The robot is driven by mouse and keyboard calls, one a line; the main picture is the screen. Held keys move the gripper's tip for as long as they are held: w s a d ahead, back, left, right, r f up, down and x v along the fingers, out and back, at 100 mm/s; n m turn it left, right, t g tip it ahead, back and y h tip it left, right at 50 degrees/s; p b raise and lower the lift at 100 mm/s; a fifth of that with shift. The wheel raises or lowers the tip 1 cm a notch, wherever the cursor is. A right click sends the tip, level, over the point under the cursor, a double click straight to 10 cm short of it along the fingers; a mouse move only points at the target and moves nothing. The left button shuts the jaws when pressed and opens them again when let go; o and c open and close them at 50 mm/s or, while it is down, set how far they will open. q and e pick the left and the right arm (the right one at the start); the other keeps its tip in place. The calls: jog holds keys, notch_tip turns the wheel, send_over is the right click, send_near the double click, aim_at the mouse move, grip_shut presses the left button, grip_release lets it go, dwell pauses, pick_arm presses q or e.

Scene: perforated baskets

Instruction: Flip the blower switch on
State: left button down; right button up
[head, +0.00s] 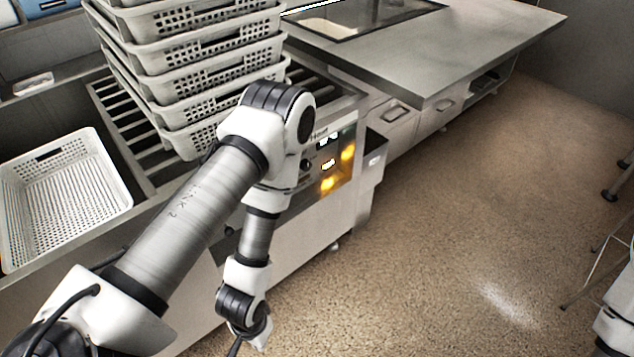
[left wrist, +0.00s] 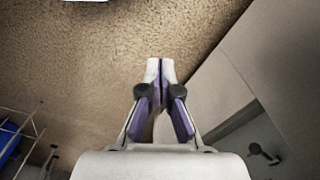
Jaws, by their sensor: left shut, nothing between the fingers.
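The control panel (head: 336,163) is on the end of the metal roller counter in the head view. It carries glowing amber and white switches and some small print. I cannot tell which switch is the blower's, and my left arm covers part of the panel's left side. My left gripper (left wrist: 160,72) is shut and empty, its fingertips together in the left wrist view. It points over the brown floor beside a grey cabinet face (left wrist: 262,65), apart from it. In the head view my left arm hangs in front of the counter, and its fingers are not clearly visible. My right gripper is not in view.
A stack of white perforated baskets (head: 200,70) stands on the rollers (head: 120,125). A single empty basket (head: 65,200) lies at the left. A steel table (head: 440,60) with drawers stands behind. The speckled floor (head: 480,200) at the right is mostly clear.

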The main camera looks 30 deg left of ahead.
pick_arm(q)
jog(key=w+a+f+m+t+b, duration=0.2)
jog(key=w+f+t+b, duration=0.15)
jog(key=w, duration=0.35)
jog(key=w+a+f+m+t+y+b, duration=0.1)
jog(key=w+f+m+t+b, duration=0.15)
jog(key=w+b, duration=0.3)
jog(key=w+a+f+m+t+b, duration=0.2)
jog(key=w+f+b, duration=0.15)
jog(key=w, duration=0.35)
jog(key=w+a+r+m+t+y+b, duration=0.3)
jog(key=w+a+r+t+b, duration=0.15)
jog(key=w, duration=0.25)
jog(key=w+a+r+m+t+y+b, duration=0.25)
jog(key=w+a+m+b, duration=0.2)
jog(key=w, duration=0.35)
jog(key=w+a+n+b, duration=0.1)
jog(key=w+a+b, duration=0.3)
jog(key=w+a, duration=0.3)
jog(key=w, duration=0.3)
jog(key=shift+w+f+t, duration=0.25)
jog(key=shift+f+t, duration=0.05)
jog(key=shift+t, duration=0.1)
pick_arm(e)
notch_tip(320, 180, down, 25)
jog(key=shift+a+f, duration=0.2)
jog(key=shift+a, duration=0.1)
